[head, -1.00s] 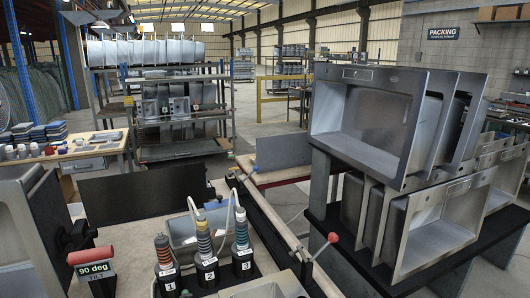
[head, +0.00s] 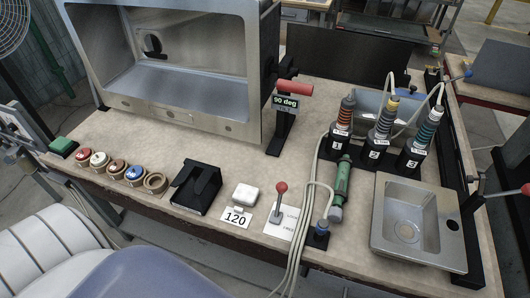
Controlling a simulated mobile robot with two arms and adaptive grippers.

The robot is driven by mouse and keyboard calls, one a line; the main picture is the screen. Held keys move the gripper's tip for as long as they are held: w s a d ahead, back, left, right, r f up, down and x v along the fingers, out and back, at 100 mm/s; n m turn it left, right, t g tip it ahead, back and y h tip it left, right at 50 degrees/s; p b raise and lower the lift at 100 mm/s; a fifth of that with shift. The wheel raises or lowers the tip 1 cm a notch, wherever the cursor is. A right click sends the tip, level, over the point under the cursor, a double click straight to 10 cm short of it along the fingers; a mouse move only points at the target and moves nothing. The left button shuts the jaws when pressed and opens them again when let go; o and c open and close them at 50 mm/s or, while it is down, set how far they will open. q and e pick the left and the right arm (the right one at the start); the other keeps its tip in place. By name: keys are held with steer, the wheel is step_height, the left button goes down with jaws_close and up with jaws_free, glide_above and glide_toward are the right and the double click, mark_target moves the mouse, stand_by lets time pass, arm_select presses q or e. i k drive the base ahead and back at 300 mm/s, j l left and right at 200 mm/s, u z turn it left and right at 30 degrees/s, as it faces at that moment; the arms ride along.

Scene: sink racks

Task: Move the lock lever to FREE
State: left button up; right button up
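The lock lever (head: 278,205) is a short metal stick with a red ball knob, near the front edge of the bench. It rises from a white plate (head: 284,224) with small lettering, LOCK towards the back and FREE towards the front. The stick looks nearly upright, and I cannot tell which word it is set to. Neither of my grippers can be made out in the head view.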

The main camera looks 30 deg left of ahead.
mark_target(282, 187)
steer(key=u, duration=0.8)
